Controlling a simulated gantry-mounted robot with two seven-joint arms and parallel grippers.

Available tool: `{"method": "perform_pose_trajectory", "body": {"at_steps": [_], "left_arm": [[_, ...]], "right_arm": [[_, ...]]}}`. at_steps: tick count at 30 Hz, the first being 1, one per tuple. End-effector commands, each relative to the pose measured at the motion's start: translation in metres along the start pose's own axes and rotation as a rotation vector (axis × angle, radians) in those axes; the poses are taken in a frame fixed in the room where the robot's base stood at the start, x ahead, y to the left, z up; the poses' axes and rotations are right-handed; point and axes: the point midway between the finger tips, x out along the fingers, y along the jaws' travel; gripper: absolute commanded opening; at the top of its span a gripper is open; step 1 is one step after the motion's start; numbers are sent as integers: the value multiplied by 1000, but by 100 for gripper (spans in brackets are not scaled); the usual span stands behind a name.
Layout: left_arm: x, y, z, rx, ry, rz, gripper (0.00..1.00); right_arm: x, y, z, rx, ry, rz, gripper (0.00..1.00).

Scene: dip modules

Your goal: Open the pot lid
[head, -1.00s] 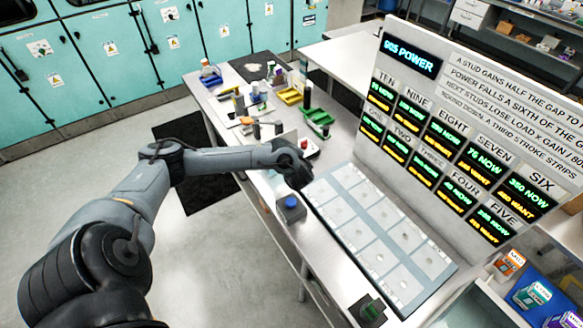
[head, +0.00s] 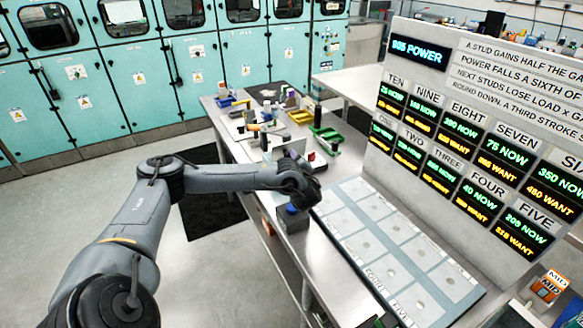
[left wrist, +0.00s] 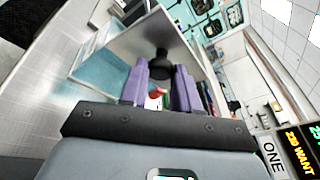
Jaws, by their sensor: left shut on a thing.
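My left gripper (head: 310,192) is over the near-left edge of the bench, beside the pale grid board (head: 345,222). In the left wrist view its two purple fingers (left wrist: 160,82) are shut on a small black knobbed piece (left wrist: 161,62) at their tips. The head view hides this piece behind the dark wrist. I cannot make out a pot or a lid for certain in either view. My right gripper is not in view.
A tall lettered panel (head: 480,130) stands along the board's far side.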

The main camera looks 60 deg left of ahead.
Motion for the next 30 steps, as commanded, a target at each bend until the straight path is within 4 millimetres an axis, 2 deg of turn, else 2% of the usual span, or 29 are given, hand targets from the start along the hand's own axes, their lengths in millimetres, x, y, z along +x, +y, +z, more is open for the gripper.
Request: {"method": "perform_pose_trajectory", "body": {"at_steps": [12,13,17,30], "left_arm": [[1,0,1,3,-4,-1,0],[1,0,1,4,-4,-1,35],[1,0,1,3,-4,-1,55],[-4,-2,0,2,1,-3,56]], "right_arm": [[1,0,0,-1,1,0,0],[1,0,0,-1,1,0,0],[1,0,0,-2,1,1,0],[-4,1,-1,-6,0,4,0]]}}
